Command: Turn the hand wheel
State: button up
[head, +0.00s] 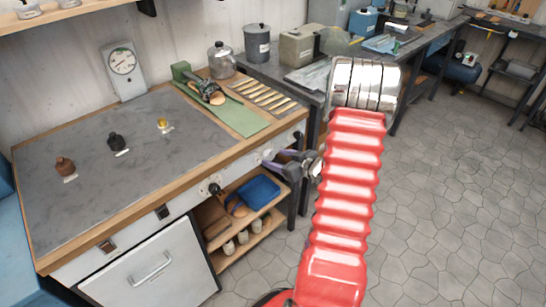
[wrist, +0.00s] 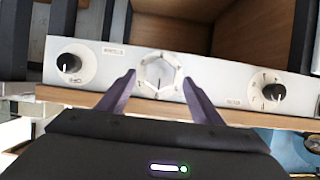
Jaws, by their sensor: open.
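The hand wheel (wrist: 159,74) is a pale, six-sided knob on a round dial in the middle of a white front panel. In the wrist view it sits between the tips of my gripper (wrist: 160,79), which is open with one dark purple finger on each side. I cannot tell whether the fingers touch it. In the head view my gripper (head: 276,161) is at the right part of the bench's front panel, and the wheel is mostly hidden there.
A black knob (wrist: 69,63) is left of the wheel and another black knob (wrist: 273,92) is to the right. A shelf (head: 255,232) with a blue tray is below the panel. The floor on the right is clear.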

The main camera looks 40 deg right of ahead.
aim_at(271, 156)
jog(key=shift+x, duration=1.5)
